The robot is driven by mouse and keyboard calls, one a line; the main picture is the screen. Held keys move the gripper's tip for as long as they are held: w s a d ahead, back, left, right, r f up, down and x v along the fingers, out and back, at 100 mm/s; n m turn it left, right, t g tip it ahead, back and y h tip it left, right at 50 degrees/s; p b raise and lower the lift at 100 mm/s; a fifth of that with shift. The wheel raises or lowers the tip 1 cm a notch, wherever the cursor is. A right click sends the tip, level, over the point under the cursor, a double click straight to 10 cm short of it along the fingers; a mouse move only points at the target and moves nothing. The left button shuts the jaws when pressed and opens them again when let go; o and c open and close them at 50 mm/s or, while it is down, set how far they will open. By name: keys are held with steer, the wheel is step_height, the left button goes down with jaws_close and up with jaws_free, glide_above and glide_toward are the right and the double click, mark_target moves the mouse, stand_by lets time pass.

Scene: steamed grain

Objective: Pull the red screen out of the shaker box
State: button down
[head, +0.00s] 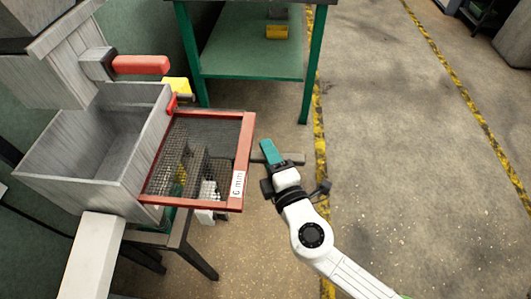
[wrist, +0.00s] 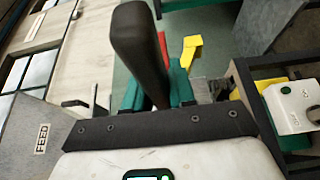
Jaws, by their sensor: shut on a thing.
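The red screen (head: 247,145) has a red frame, wire mesh and a "6 mm" label. In the head view it sticks out to the right of the grey shaker box (head: 90,185); its left end is at the box wall, and I cannot tell how much is still inside. My gripper (head: 267,150), with teal fingers, is at the screen's outer right edge. It is shut on a dark bar-like handle (head: 293,159) there. In the wrist view the handle (wrist: 140,45) rises between the teal fingers of my gripper (wrist: 155,92).
A red-handled clamp (head: 140,65) sits above the box. A green bench (head: 250,50) with a yellow block (head: 277,32) stands behind. A dark stand (head: 185,235) is below the screen. The floor to the right is clear, with yellow-black lines.

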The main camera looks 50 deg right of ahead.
mark_target(303, 154)
steer(key=shift+s+d+b, duration=0.5)
steer(key=shift+s+d, duration=0.15)
steer(key=shift+s, duration=0.2)
steer(key=shift+s+d+b, duration=0.55)
steer(key=shift+s+d, duration=0.05)
steer(key=shift+s, duration=0.3)
steer(key=shift+s+d+b, duration=0.5)
steer(key=shift+s+d, duration=0.15)
steer(key=shift+s, duration=0.2)
steer(key=shift+s+d+r, duration=0.1)
steer(key=shift+s+d, duration=0.15)
steer(key=shift+s, duration=0.05)
steer(key=shift+s, duration=0.15)
steer(key=shift+s+d+b, duration=0.3)
steer(key=shift+s+b, duration=0.05)
steer(key=shift+b, duration=0.2)
steer(key=shift+s+d+b, duration=0.85)
steer(key=shift+s, duration=0.3)
